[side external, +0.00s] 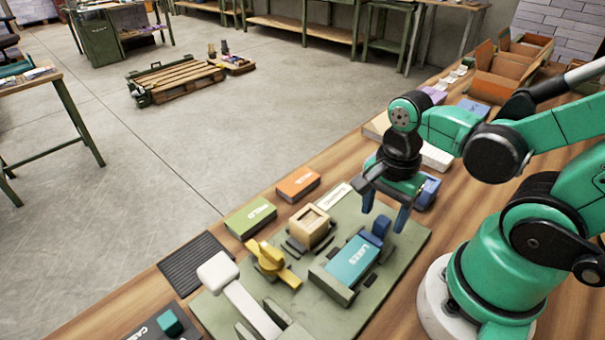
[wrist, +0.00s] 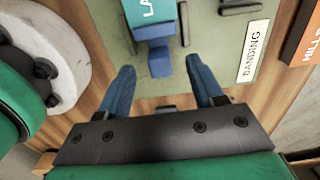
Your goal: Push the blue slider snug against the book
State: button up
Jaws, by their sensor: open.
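The teal book (side external: 350,262), lettered "LAKES", lies in a dark green holder on the green board (side external: 398,262). The blue slider (side external: 378,234) sits at the book's end nearer my arm. In the wrist view the slider (wrist: 156,60) borders the book (wrist: 150,8); I cannot tell whether a thin gap is left. My gripper (side external: 385,219) is open and empty, pointing down over the slider's outer end. In the wrist view its two blue fingers (wrist: 160,66) are spread to either side of the slider, apart from it.
A wooden box (side external: 310,226), a yellow piece (side external: 268,259) and a white-handled lever (side external: 218,272) share the board. Orange (side external: 298,183) and green (side external: 250,217) books lie along the table edge. Another blue object (side external: 429,190) stands behind my gripper.

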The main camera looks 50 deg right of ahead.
aim_at(381, 221)
jog(key=shift+r, duration=1.5)
jog(key=w+a+r+n+t, duration=0.1)
jog(key=w+r+n+t, duration=0.2)
jog(key=n, duration=0.6)
jog(key=w+r+n+t, duration=0.2)
jog(key=w+n+t, duration=0.2)
jog(key=n, duration=0.5)
jog(key=shift+w+a+r, duration=0.4)
jog(key=shift+w, duration=0.7)
